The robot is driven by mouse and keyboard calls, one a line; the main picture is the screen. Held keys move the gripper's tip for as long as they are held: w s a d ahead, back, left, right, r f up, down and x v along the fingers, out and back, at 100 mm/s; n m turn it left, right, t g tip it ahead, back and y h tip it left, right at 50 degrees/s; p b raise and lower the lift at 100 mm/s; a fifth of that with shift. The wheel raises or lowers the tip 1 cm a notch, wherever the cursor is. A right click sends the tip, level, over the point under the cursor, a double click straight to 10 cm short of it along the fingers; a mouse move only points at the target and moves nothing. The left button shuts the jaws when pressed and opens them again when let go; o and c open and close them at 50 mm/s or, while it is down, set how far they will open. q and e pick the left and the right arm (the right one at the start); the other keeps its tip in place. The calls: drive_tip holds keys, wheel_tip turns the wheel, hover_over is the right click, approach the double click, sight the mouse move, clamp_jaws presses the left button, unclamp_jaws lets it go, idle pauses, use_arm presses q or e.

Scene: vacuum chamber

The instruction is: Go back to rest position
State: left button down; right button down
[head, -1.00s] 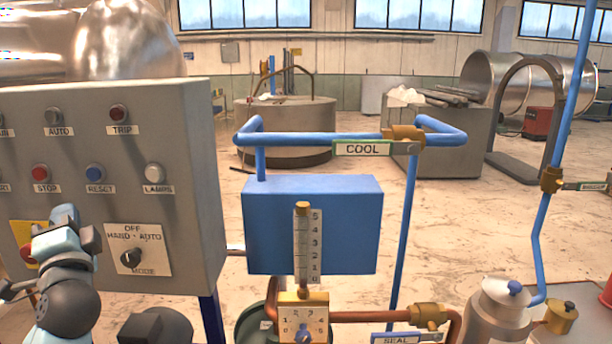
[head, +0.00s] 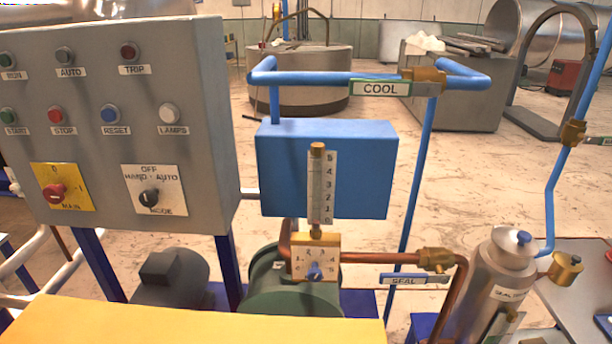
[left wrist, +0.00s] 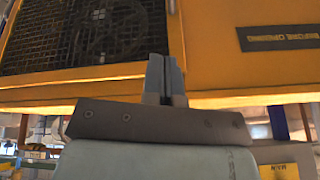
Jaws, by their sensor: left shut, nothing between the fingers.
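My left gripper (left wrist: 164,76) shows in the left wrist view with its two fingers together and nothing between them. It is in front of a yellow-orange machine housing (left wrist: 210,50) with a dark mesh grille (left wrist: 85,35); I cannot tell whether they touch. Neither gripper shows in the head view. There the grey control panel (head: 205,110) stands at the left, with a red main switch (head: 55,193) and a black mode knob (head: 150,197).
A blue box (head: 325,165) with a gauge, blue COOL pipe (head: 315,78) and copper SEAL pipe (head: 380,258) stand in the middle. A metal canister (head: 495,280) is at right. A yellow surface (head: 190,322) fills the near left. Open floor lies behind.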

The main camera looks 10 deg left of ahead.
use_arm(q)
drive_tip(key=w+d+f+t+h+p, duration=0.3)
drive_tip(key=d+f+t, duration=0.3)
drive_tip(key=f, duration=0.5)
drive_tip(key=shift+w+d+f+m+t+h, duration=0.15)
drive_tip(key=shift+w+d+m+t+h, duration=0.2)
drive_tip(key=shift+d, duration=0.5)
drive_tip(key=shift+w, duration=0.1)
idle(1.3)
